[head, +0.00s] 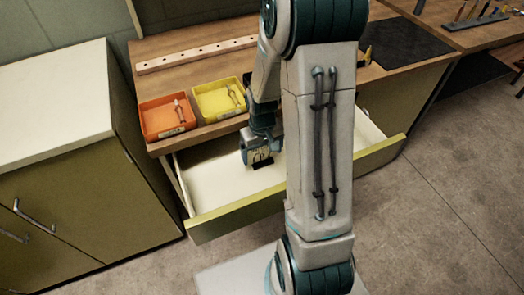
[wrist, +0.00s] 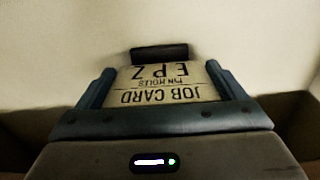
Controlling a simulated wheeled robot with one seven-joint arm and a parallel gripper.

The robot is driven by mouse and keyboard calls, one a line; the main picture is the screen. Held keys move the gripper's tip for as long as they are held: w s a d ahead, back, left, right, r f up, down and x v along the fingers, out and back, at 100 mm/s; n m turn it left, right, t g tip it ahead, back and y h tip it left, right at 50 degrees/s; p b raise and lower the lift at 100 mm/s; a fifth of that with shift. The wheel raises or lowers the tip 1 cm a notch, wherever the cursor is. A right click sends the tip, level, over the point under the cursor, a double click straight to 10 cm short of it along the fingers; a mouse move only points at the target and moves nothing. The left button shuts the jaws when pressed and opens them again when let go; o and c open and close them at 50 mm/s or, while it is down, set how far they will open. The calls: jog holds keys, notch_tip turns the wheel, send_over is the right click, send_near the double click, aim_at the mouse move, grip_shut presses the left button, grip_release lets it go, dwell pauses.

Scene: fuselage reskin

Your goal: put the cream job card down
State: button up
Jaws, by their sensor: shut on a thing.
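The cream job card (wrist: 165,85) shows in the wrist view with dark upside-down print reading "JOB CARD" and "EPZ". A dark block or clip (wrist: 159,53) is at its far edge. My gripper (wrist: 165,88) is shut on the card, one blue finger at each side of it. In the head view my gripper (head: 262,160) is inside the open drawer (head: 215,187), over its pale floor. The card is too small to make out there. I cannot tell whether the card touches the drawer floor.
An orange bin (head: 163,129) and a yellow bin (head: 205,101), each with small items in it, stand on the workbench (head: 157,51) above the drawer. A white-topped cabinet (head: 60,100) stands at left. The visible drawer floor is clear around my gripper. My arm hides the drawer's middle.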

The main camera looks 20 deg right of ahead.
aim_at(262, 161)
jog(key=shift+f, duration=0.2)
jog(key=o, duration=0.8)
jog(key=shift+r, duration=0.1)
jog(key=shift+c, duration=0.2)
notch_tip(262, 161, up, 12)
jog(key=shift+f+p, duration=0.2)
jog(key=shift+p, duration=0.4)
jog(key=s+a+r+t, duration=0.1)
jog(key=s+a+r, duration=0.2)
jog(key=s, duration=0.3)
jog(key=s+a+r+t, duration=0.1)
jog(key=s+a+r, duration=0.2)
jog(key=s+r, duration=0.3)
jog(key=shift+s, duration=0.5)
jog(key=shift+r, duration=0.1)
